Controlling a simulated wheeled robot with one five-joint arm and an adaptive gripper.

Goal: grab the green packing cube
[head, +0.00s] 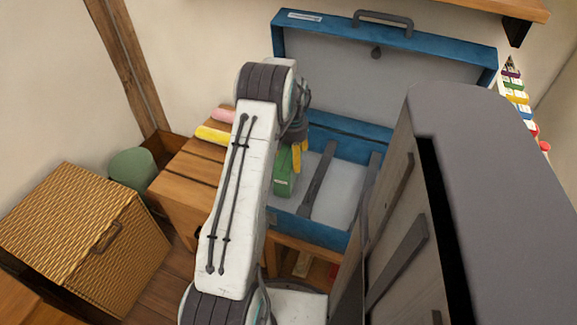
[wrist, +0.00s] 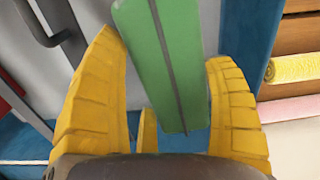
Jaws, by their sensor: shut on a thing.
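The green packing cube (head: 284,178) is at the left end of the open blue suitcase (head: 290,229). I cannot tell whether it rests on the suitcase floor or is raised. My gripper (head: 297,158) is at the cube, partly hidden behind my arm. In the wrist view the cube (wrist: 162,60), with a dark seam along it, stands between the yellow fingers of my gripper (wrist: 165,55). The gripper is shut on it. My arm hides part of the cube in the head view.
The suitcase lid (head: 425,65) stands open at the back. A yellow roll (head: 213,135) and a pink roll (head: 223,115) lie on the wooden bench (head: 180,181) to the left. A wicker box (head: 85,240) and a green round container (head: 132,168) stand further left.

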